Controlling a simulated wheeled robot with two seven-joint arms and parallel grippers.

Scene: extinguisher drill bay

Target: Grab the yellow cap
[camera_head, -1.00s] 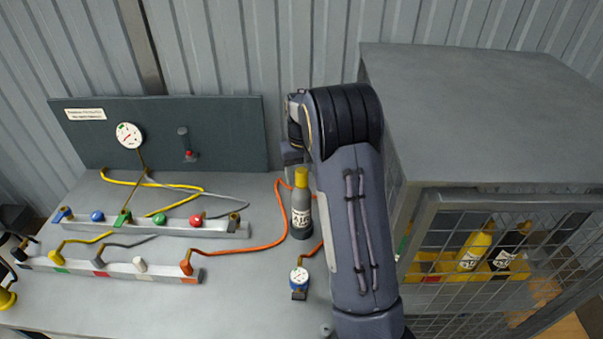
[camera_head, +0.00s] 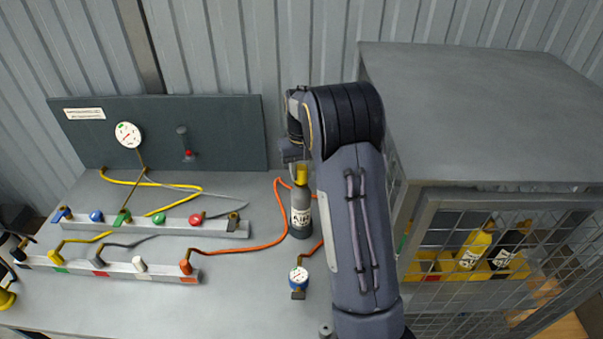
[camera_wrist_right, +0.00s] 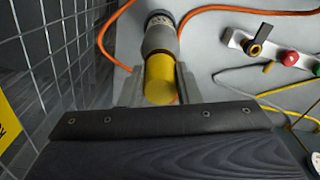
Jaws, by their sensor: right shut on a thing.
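The yellow cap (camera_head: 302,175) sits on top of a dark grey bottle (camera_head: 301,215) with a white label, standing upright on the bench. My right gripper (camera_head: 298,167) comes down from above and is shut on the cap, partly covering it. In the right wrist view the cap (camera_wrist_right: 159,78) lies between the two grey fingers of my right gripper (camera_wrist_right: 159,88), with the bottle neck (camera_wrist_right: 160,38) beyond it.
An orange hose (camera_head: 262,243) curves close around the bottle. A blue gauge (camera_head: 298,278) stands in front of it. Valve rails (camera_head: 150,228) fill the bench's left. A mesh cage (camera_head: 520,240) with a yellow and a black bottle stands on the right.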

